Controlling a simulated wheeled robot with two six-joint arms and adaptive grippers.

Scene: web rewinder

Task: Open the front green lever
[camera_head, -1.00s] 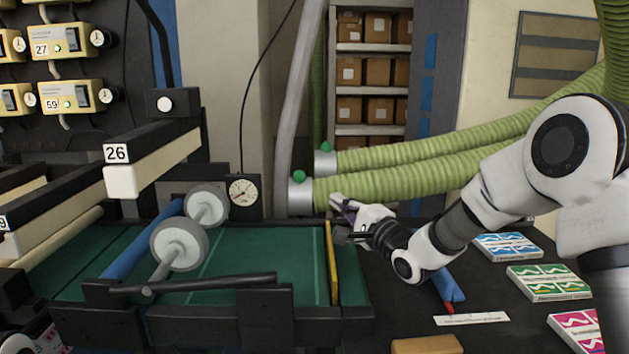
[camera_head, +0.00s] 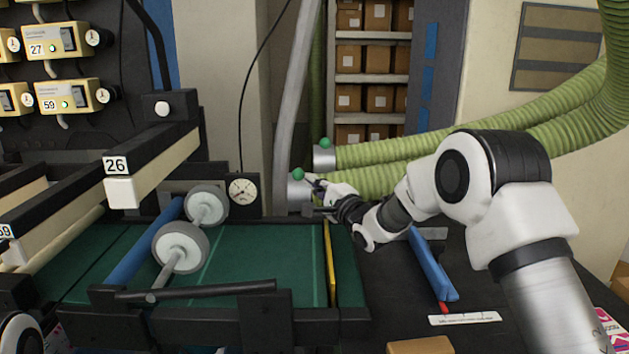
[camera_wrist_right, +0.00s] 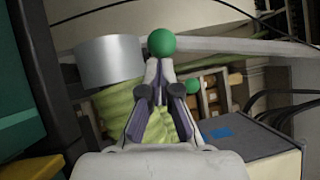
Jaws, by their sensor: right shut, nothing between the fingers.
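The front green lever shows as a green ball knob (camera_head: 298,174) on the metal collar (camera_head: 300,192) at the end of the front green hose. In the right wrist view the knob (camera_wrist_right: 161,42) stands just beyond my fingertips, beside the grey collar (camera_wrist_right: 110,61). My right gripper (camera_head: 311,181) is shut and empty, close to the right of the knob. In the wrist view its fingertips (camera_wrist_right: 158,68) meet just below the knob; whether they touch it I cannot tell. The rear green knob (camera_head: 325,143) sits on the farther collar. My left gripper is not in view.
Ribbed green hoses (camera_head: 400,150) run to the right behind my right arm. A grey slanted pole (camera_head: 299,90) rises behind the collars. A pressure gauge (camera_head: 242,190) and rollers (camera_head: 181,246) stand left. A blue bar (camera_head: 431,265) lies on the dark table.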

